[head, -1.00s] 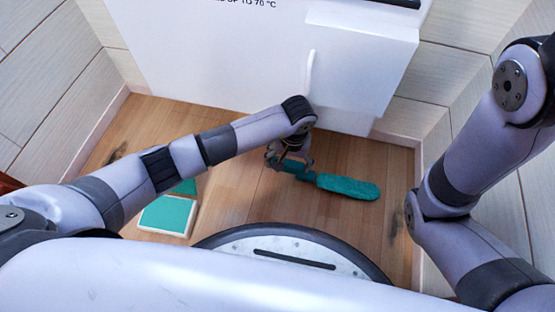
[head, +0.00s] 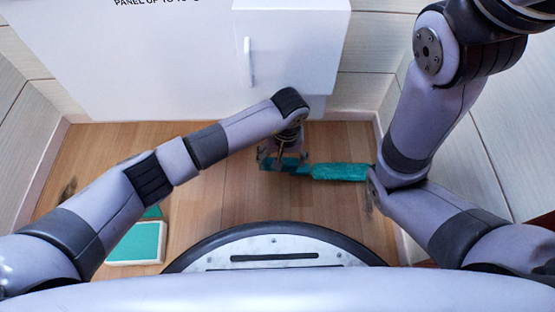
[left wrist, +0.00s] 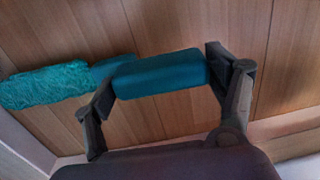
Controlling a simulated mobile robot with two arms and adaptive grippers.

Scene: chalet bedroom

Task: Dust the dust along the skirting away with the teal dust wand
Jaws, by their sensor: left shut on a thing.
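My left gripper (head: 282,163) is shut on the handle of the teal dust wand (head: 340,172). In the left wrist view, the fingers (left wrist: 162,76) clasp the smooth teal handle, and the fluffy wand head (left wrist: 45,86) points left. In the head view, the wand lies roughly level, low over the wooden floor, its head toward the right skirting (head: 390,212). Whether it touches the floor is unclear. A dark dust smudge (head: 68,188) lies by the left skirting (head: 45,170). Another dark patch (head: 369,200) shows near the right skirting, partly hidden by my right arm. My right gripper is out of view.
A white panel heater or cabinet (head: 170,60) with a protruding box (head: 290,45) stands at the back. Wood-clad walls close in both sides. The middle floor (head: 225,185) is clear.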

